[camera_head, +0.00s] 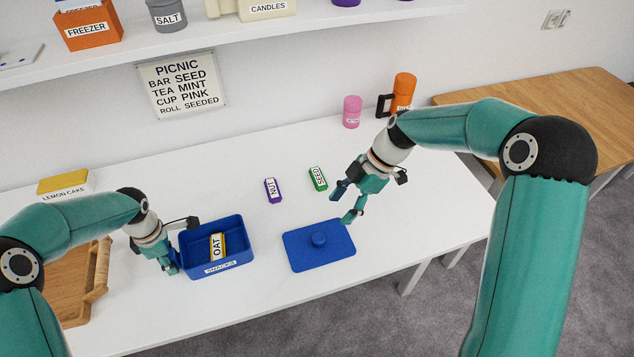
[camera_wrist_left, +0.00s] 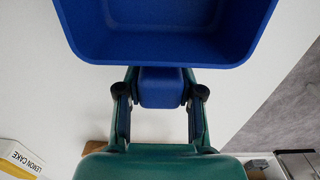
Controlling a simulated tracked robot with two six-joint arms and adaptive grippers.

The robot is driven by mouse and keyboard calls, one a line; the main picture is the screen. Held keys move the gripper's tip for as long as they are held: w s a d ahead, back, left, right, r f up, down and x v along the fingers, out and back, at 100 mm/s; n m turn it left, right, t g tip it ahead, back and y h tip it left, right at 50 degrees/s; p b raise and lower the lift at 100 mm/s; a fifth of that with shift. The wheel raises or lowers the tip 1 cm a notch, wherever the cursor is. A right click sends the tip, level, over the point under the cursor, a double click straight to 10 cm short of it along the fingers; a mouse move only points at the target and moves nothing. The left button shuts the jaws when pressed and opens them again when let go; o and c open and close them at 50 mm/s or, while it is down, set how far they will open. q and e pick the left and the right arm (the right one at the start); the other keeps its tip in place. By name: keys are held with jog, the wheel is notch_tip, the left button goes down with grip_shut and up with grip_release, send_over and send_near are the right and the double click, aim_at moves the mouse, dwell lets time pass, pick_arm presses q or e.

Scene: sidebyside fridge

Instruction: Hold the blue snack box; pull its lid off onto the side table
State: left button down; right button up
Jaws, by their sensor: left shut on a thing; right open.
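The blue snack box (camera_head: 245,262), labelled SNACKS, stands uncovered on the white table, with a yellow OAT bar (camera_head: 217,247) inside. My left gripper (camera_head: 175,265) is shut on the box at its left side. In the left wrist view the fingers (camera_wrist_left: 160,95) close around a blue block-like handle (camera_wrist_left: 160,88) on the box (camera_wrist_left: 165,30). The blue lid (camera_head: 320,258), flat with a round knob, lies on the white table to the right of the box, apart from it. My right gripper (camera_head: 346,205) is open and empty above and behind the lid.
A purple NUT bar (camera_head: 273,190) and a green SEED bar (camera_head: 318,179) lie behind the lid. A pink cup (camera_head: 352,112) and an orange mug (camera_head: 403,92) stand at the back. A wooden tray (camera_head: 78,285) is at left. A wooden side table (camera_head: 550,105) is at far right.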

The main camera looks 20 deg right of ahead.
pick_arm(q)
jog(key=c, duration=0.7)
grip_release()
jog(key=shift+o, duration=0.2)
notch_tip(320, 180, up, 12)
jog(key=shift+f, duration=0.1)
